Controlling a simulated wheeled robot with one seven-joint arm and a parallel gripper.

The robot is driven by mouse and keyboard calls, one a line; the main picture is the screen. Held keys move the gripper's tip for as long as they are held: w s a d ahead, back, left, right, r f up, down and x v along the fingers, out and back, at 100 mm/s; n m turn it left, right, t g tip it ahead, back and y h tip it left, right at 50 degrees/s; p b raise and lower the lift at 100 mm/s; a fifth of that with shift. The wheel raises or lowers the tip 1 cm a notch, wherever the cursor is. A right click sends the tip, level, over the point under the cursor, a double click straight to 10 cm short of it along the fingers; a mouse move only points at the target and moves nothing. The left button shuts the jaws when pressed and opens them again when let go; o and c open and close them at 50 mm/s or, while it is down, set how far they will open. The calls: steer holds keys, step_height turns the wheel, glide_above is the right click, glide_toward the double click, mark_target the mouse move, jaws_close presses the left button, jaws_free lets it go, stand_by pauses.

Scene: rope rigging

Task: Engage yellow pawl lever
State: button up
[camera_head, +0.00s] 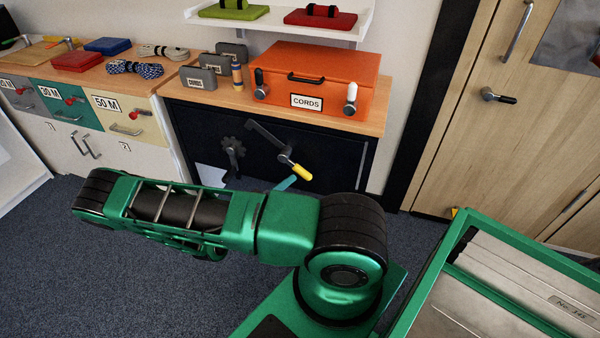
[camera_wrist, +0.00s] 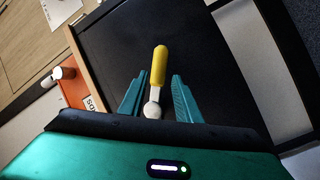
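The pawl lever has a yellow handle (camera_head: 302,172) and a grey pivot, and sits on the dark cabinet front (camera_head: 330,155). Its handle points down and to the right in the head view. In the wrist view the yellow handle (camera_wrist: 160,62) stands in line with the gap between my fingers, with its pale shank below it. My gripper (camera_wrist: 160,76) is open, a teal finger on each side with space to the handle. I cannot tell how deep the handle lies between them. In the head view my arm hides most of the gripper; a teal finger (camera_head: 286,183) shows just below the lever.
A dark toothed wheel (camera_head: 232,148) and a dark bar (camera_head: 264,133) are on the cabinet front left of the lever. An orange CORDS box (camera_head: 320,75) stands on the wooden top above. A green-framed cart (camera_head: 452,262) is at right. Carpet is clear at left.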

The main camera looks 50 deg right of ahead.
mark_target(301, 171)
steer(key=d, duration=0.8)
steer(key=shift+s, duration=0.2)
steer(key=shift+c, duration=0.5)
jaws_close()
